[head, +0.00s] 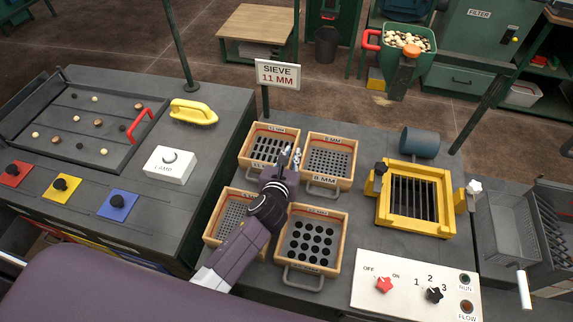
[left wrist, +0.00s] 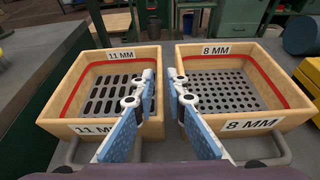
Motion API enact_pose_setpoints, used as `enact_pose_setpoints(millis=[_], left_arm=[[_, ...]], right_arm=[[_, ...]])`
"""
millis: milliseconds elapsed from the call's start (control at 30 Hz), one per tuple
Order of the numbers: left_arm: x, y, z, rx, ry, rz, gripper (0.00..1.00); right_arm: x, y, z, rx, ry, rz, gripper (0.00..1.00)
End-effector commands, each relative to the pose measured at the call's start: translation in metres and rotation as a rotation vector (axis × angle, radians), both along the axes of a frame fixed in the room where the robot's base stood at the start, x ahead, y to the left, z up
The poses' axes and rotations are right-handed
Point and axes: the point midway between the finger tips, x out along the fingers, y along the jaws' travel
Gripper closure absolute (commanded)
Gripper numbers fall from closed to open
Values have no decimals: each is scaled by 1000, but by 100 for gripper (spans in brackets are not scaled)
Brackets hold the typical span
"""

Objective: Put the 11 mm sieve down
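The 11 mm sieve (head: 246,156) is a wooden-framed tray with a slotted dark mesh and a grey handle. It sits at the back left of a group of sieves on the dark bench, and fills the left of the left wrist view (left wrist: 60,112). My left gripper (head: 290,158) is open and empty. Its blue-padded fingers (left wrist: 160,75) stand apart, over the gap between this sieve and the 8 mm sieve (left wrist: 252,125). The fingers hide part of the sieve's right side. My right gripper is not in view.
Two more sieves stand in front, one with small holes (head: 214,229) and one with large round holes (head: 345,232). A sign (head: 278,75) reads SIEVE 11 MM. A yellow frame (head: 447,205) and a switch panel (head: 405,290) are at right.

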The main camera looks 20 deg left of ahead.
Motion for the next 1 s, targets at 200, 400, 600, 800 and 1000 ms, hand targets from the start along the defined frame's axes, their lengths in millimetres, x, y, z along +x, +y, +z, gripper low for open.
enact_pose_setpoints(millis=[200, 400, 600, 800, 1000], left_arm=[[-42, 0, 15, 0, 1, 0, 88], [-66, -1, 24, 0, 1, 1, 88], [-74, -1, 28, -1, 1, 1, 88], [-74, -1, 28, -1, 1, 1, 88], [-74, -1, 28, -1, 0, 1, 88]], right_arm=[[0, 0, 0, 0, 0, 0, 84], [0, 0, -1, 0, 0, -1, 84], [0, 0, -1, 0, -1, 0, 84], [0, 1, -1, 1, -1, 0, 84], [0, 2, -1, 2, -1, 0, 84]])
